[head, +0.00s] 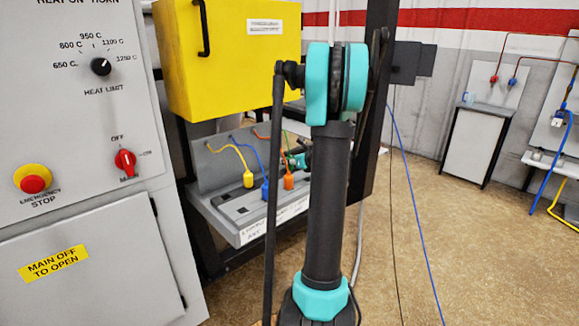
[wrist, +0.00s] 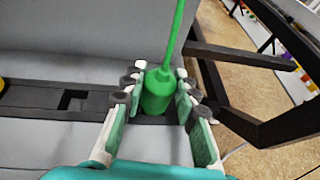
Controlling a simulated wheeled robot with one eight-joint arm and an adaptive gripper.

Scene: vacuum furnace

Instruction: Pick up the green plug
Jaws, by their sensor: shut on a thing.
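The green plug (wrist: 157,92) stands upright between the fingers of my gripper (wrist: 160,96) in the wrist view, with its green cable (wrist: 178,35) rising from its top. The fingers are shut on it from both sides. Its lower end is at the dark strip of the panel; I cannot tell whether it is seated or lifted. In the head view my gripper (head: 300,160) is small and partly hidden behind my arm, at the right end of the plug row. The green plug itself is hidden there.
Yellow (head: 248,179), blue (head: 265,188) and orange (head: 288,181) plugs stand on the grey panel (head: 240,236), left of my gripper. A yellow box (head: 228,60) hangs above. A black frame post (head: 376,120) stands close on the right. An empty slot (wrist: 74,100) shows left of the green plug.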

